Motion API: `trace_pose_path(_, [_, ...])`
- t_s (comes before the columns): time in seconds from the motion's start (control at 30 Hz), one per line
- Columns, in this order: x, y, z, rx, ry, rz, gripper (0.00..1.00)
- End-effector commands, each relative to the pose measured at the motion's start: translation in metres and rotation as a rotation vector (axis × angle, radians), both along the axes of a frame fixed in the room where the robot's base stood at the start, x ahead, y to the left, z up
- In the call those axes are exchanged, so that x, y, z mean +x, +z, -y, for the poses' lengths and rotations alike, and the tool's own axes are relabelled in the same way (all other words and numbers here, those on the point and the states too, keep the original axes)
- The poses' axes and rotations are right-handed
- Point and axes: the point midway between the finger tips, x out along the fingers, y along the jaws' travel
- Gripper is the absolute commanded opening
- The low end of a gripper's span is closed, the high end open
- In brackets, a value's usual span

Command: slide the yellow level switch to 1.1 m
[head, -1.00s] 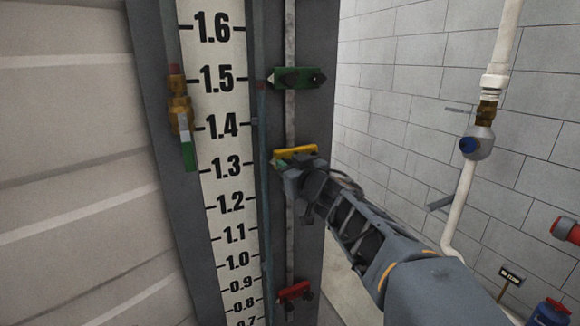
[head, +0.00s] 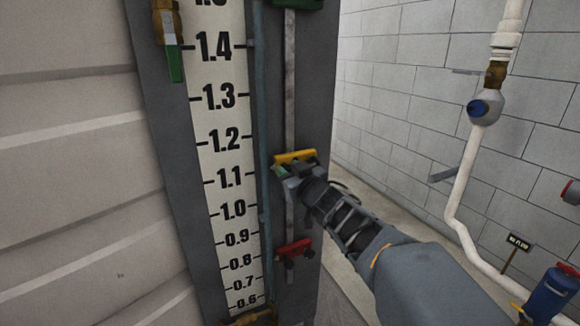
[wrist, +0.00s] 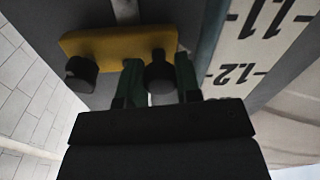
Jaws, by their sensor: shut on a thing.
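The yellow level switch (head: 297,157) sits on the vertical rail right of the white level scale (head: 222,160). In the head view its pointed left end appears between the 1.2 and 1.1 marks. My gripper (head: 285,173) reaches it from the lower right. In the wrist view, where the scale reads upside down, the yellow switch (wrist: 112,44) shows two black knobs. The green fingertips of my gripper (wrist: 158,82) are shut on the knob nearer the scale. The other knob (wrist: 82,73) is free. The bar also appears between 1.1 and 1.2 there.
A red switch (head: 294,248) sits below on the same rail, and a green switch (head: 296,4) above. A blue-grey pipe (head: 265,130) runs between scale and rail. A brass valve (head: 167,22) is at upper left. A white pipe (head: 462,190) stands at the right wall.

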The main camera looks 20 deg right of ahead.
Motion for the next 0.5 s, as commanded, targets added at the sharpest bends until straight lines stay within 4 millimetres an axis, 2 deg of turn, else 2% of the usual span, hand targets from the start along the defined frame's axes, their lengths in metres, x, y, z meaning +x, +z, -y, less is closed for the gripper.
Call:
trace_pose_path(0.03, [0.000,-0.012,0.000,0.001,0.000,-0.003,0.00])
trace_pose_path(0.13, [0.000,-0.019,0.000,0.000,0.000,-0.003,0.00])
trace_pose_path(0.5, [0.000,-0.022,0.000,-0.001,0.000,-0.002,0.00])
